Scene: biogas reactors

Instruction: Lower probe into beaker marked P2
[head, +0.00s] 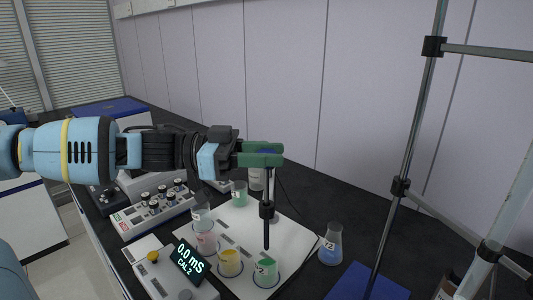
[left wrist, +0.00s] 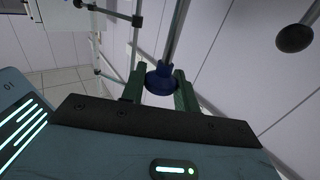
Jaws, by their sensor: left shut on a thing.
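My left gripper (head: 265,154) has green fingers and is shut on the dark, thin probe (head: 267,212), which hangs upright below it. In the left wrist view, the probe's blue collar (left wrist: 160,78) sits between the green fingers. The probe's lower tip shows just above the front green beaker (head: 265,272) in the picture; I cannot tell its exact depth offset. That beaker has a white label that seems to end in 2, too small to read surely. My right gripper is not in view.
A clear beaker (head: 201,214) and another green beaker (head: 239,192) stand farther back on the white board (head: 285,240). A meter display (head: 188,261) reads 0.0 mS CAL 2. A flask of blue liquid (head: 331,245) and a metal stand (head: 410,140) are at right.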

